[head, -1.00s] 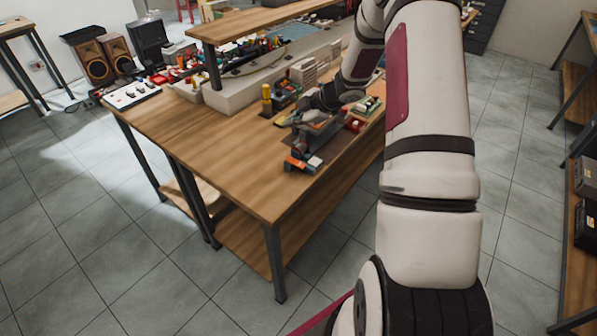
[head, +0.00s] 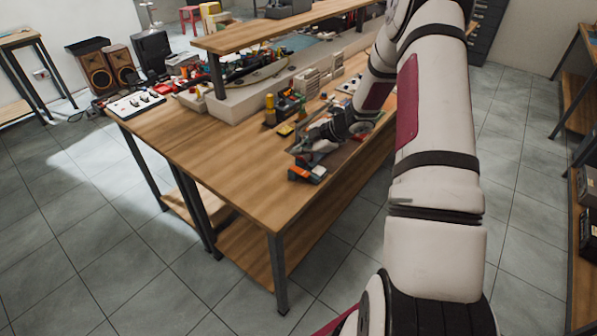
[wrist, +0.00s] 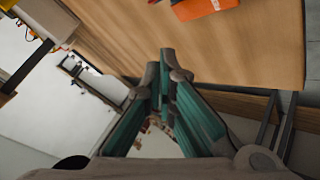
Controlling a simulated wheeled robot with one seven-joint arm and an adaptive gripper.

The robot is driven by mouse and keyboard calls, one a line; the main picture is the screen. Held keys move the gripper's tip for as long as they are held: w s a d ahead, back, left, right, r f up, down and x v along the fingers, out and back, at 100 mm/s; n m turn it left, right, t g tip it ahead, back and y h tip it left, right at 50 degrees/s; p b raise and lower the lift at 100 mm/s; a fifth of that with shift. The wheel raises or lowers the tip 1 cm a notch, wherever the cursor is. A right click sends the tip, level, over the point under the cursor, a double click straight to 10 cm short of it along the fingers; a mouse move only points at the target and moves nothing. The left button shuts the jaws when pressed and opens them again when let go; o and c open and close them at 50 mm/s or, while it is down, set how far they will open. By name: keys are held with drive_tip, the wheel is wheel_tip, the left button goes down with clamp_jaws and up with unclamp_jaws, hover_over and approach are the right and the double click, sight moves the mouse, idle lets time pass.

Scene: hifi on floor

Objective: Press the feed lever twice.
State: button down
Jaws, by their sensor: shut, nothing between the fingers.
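My gripper (wrist: 167,62) is shut and empty; its two teal-sided fingers meet at the tips in the wrist view. In the head view my gripper (head: 304,146) is low over the right part of the wooden workbench (head: 225,175), at a dark tray or base. An orange and grey object (head: 307,173) sits by the bench's front right edge, just nearer the camera than my gripper. Its orange part also shows at the top of the wrist view (wrist: 205,8). I cannot make out a feed lever; my arm and gripper cover part of this area.
A yellow bottle (head: 269,108) and several small tools stand behind my gripper. A raised shelf (head: 280,24) overhangs the back of the bench. A white switch panel (head: 135,103) lies at the left end. The bench's front left part is clear.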

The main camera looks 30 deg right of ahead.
sight(300, 172)
drive_tip(key=shift+f+b, duration=0.65)
drive_tip(key=shift+f, duration=2)
drive_tip(key=shift+f, duration=0.15)
drive_tip(key=shift+f, duration=0.25)
drive_tip(key=shift+f+b, duration=0.3)
drive_tip(key=shift+f, duration=0.45)
idle(0.5)
drive_tip(key=shift+r, duration=0.1)
drive_tip(key=shift+r+p, duration=0.45)
drive_tip(key=shift+r, duration=0.65)
drive_tip(key=shift+r+p, duration=0.85)
drive_tip(key=shift+r, duration=1.65)
